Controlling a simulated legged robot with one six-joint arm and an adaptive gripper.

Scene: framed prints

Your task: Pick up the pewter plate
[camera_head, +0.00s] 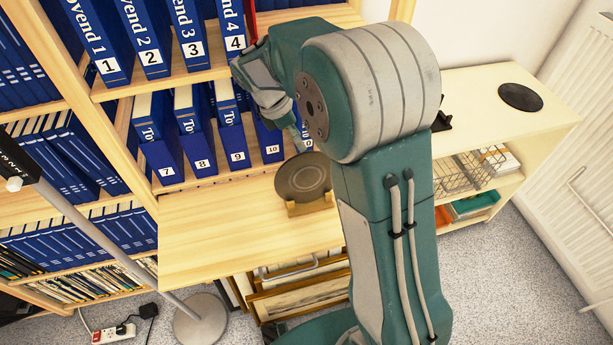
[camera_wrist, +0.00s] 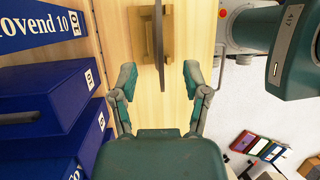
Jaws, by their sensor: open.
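The pewter plate (camera_head: 303,177) is a dark grey round disc standing upright, slightly tilted, in a small wooden stand (camera_head: 309,207) on the wooden desk (camera_head: 220,245). In the wrist view the plate (camera_wrist: 158,45) shows edge-on as a thin dark strip, with the stand (camera_wrist: 171,35) around it. My gripper (camera_wrist: 159,76) is open, one finger on each side of the strip's near end. Gaps show on both sides, and neither finger appears to touch it. How deep the plate sits between the fingers is unclear. In the head view my arm hides most of the gripper.
Blue numbered binders (camera_head: 156,150) fill the shelf close to the left of my gripper. A dark round disc (camera_head: 520,97) lies on the pale cabinet (camera_head: 475,105) at right, above a wire basket (camera_head: 468,176). The desk's front left is clear. A lamp pole (camera_head: 110,240) stands at left.

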